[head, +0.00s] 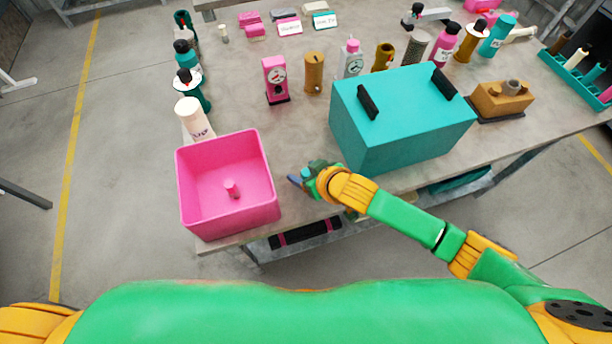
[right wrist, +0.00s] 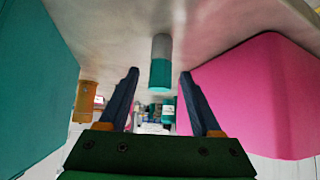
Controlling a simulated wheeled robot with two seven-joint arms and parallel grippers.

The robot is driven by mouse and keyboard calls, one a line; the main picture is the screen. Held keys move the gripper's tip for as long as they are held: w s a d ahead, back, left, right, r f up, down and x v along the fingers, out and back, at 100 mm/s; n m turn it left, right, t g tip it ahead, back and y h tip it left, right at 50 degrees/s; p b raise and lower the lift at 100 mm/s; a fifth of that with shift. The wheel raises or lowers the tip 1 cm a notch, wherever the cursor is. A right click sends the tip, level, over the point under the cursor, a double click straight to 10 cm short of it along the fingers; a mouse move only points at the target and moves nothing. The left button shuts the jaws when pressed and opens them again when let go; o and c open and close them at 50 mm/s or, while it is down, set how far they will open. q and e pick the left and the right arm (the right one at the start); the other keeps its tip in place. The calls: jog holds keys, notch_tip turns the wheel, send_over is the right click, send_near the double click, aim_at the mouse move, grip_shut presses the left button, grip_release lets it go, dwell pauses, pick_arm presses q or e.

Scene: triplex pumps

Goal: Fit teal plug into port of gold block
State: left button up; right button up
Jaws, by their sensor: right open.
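The teal plug (right wrist: 160,72), a short cylinder with a teal part and a grey part, shows between and beyond the fingertips in the right wrist view, where the tabletop appears at the top. It seems to stand on the table with its grey end down. My right gripper (right wrist: 160,90) is open, with the plug ahead of its fingers and no grip on it. In the head view this gripper (head: 298,181) is low at the table's front, between the pink bin and the teal box. The gold block (head: 495,103) sits at the right on a dark base, with a grey round part on top. My left gripper is out of view.
The open pink bin (head: 250,215) holds a small pink piece (head: 231,188). The large teal box (head: 400,115) with black handles stands between my right gripper and the gold block. Several bottles and cylinders stand behind. A teal rack (head: 565,75) is at far right.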

jog(key=x, duration=0.2)
jog(key=shift+w+a+f, duration=0.1)
jog(key=shift+w+f, duration=0.15)
jog(key=shift+w, duration=0.05)
jog(key=shift+s, duration=0.1)
grip_shut()
